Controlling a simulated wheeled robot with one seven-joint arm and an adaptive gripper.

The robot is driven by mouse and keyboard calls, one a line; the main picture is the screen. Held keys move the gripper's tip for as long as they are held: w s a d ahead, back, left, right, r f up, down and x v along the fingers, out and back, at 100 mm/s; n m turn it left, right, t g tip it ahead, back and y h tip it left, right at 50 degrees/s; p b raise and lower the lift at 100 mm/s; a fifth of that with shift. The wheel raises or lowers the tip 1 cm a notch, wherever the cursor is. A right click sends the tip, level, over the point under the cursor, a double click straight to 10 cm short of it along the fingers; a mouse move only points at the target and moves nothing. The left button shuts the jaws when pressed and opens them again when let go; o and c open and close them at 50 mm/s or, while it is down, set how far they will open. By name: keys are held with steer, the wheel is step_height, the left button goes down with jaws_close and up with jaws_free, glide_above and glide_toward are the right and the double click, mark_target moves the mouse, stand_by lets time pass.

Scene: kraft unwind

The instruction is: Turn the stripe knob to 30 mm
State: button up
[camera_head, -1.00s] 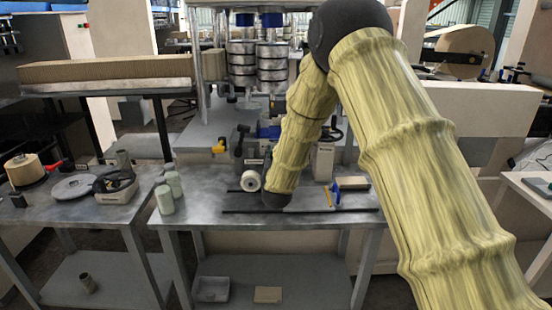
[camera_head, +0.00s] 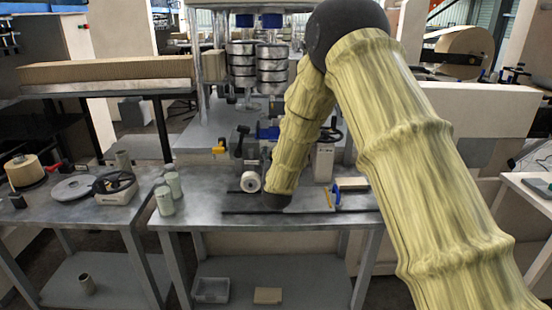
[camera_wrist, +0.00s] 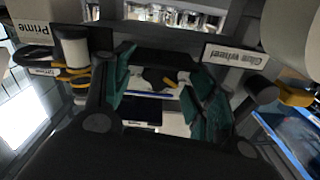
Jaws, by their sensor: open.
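In the wrist view my gripper (camera_wrist: 160,95) is open, with its two green-padded fingers spread left and right. Between and beyond the fingers is a small dark knob-like part (camera_wrist: 155,77) with a yellow-orange piece beside it, in front of a pale plate. It looks like the stripe knob, but its scale and setting cannot be read. I see no finger clearly touching it. In the head view my arm hides the gripper and the knob area.
In the wrist view a "Glue wheel" sign (camera_wrist: 235,54) is at right and a "Prime" sign (camera_wrist: 32,33) at left. In the head view a white roll (camera_head: 250,182) and several grey-green cups (camera_head: 164,200) stand left of my arm.

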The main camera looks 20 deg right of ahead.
steer(key=shift+s, duration=0.1)
steer(key=v, duration=1.2)
